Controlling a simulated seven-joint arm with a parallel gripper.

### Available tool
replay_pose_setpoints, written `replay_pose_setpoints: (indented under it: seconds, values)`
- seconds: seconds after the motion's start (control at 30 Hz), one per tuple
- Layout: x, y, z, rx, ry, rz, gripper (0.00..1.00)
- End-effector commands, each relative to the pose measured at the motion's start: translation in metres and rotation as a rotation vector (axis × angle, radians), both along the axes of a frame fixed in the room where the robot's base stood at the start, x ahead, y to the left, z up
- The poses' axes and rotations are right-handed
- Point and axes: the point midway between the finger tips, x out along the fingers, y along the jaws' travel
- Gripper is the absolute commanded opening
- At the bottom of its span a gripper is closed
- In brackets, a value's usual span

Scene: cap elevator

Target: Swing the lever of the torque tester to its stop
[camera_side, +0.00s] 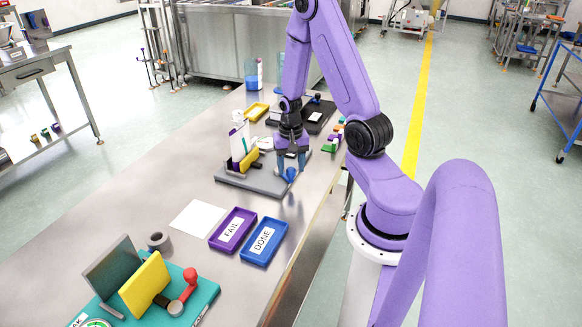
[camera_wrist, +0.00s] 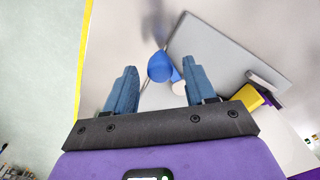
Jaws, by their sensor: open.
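A grey-based device (camera_side: 262,184) with a yellow block (camera_side: 249,160) stands on the bench; no readable label confirms it as the torque tester. Its lever has a blue knob (camera_side: 291,174) at the plate's right end. My gripper (camera_side: 290,163) is above the knob, fingers pointing down. In the wrist view, the open gripper (camera_wrist: 159,70) has a finger on each side of the blue knob (camera_wrist: 160,66). A pale round pivot (camera_wrist: 179,88) shows beside it. I cannot tell whether either finger touches the knob. The lever's stop cannot be made out.
A teal device (camera_side: 190,303) with a red-knobbed lever (camera_side: 190,275) stands at the front left. A purple FAIL tray (camera_side: 216,243), a blue DONE tray (camera_side: 247,257) and a white sheet (camera_side: 197,218) lie between. A black-based device (camera_side: 318,117) and yellow tray (camera_side: 257,112) are behind.

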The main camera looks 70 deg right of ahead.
Motion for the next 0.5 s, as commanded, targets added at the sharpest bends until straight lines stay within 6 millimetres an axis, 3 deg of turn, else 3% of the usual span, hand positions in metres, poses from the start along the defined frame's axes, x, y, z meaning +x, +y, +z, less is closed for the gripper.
replay_pose_setpoints:
  seconds: [0.47,0.5]
  values:
    - [0.0002,-0.0002,-0.0083,-0.001,-0.002,0.000,0.55]
    - [0.0002,-0.0002,-0.0083,-0.001,-0.002,0.000,0.42]
